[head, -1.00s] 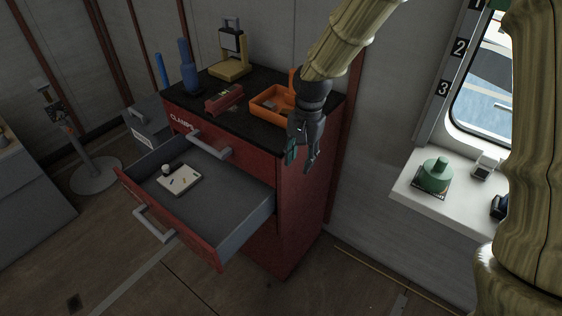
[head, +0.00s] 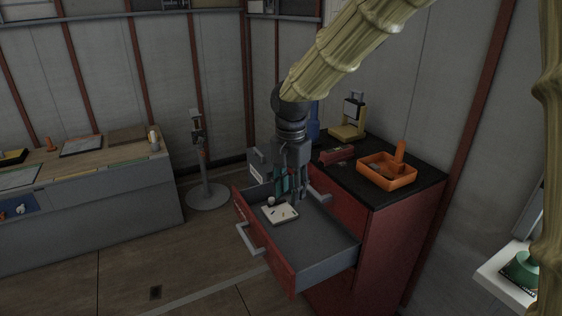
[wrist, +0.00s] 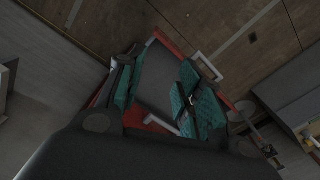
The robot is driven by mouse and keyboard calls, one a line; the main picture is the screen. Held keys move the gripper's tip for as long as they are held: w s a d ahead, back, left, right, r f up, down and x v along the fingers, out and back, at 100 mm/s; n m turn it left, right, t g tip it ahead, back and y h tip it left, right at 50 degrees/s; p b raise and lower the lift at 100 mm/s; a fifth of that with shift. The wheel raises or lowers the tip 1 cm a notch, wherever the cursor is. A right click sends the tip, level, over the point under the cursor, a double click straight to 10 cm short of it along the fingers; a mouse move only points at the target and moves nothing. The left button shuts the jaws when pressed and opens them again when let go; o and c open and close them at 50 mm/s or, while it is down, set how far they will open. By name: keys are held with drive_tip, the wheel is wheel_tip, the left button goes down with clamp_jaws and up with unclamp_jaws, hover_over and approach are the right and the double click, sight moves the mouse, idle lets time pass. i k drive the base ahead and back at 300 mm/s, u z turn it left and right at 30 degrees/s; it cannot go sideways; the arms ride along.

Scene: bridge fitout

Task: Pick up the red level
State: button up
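The red level (head: 337,155) is a dark red block lying on the black top of the red cabinet, left of an orange tray. My gripper (head: 291,192) points down over the open drawer, to the left of the level and apart from it. Its fingers with teal pads stand apart in the wrist view (wrist: 158,92), with nothing held between them. I cannot make out the level in the wrist view.
The cabinet's top drawer (head: 318,243) is pulled out, with a white pad (head: 280,213) inside. The orange tray (head: 387,176), a yellow stand (head: 347,131) and a blue bottle (head: 314,124) crowd the cabinet top. A grey post stand (head: 207,194) stands left on open floor.

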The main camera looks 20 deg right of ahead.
sight(340, 153)
drive_tip(key=u, duration=0.2)
drive_tip(key=i, duration=0.55)
drive_tip(key=z, duration=0.55)
drive_tip(key=i, duration=1.1)
drive_tip(key=z, duration=0.5)
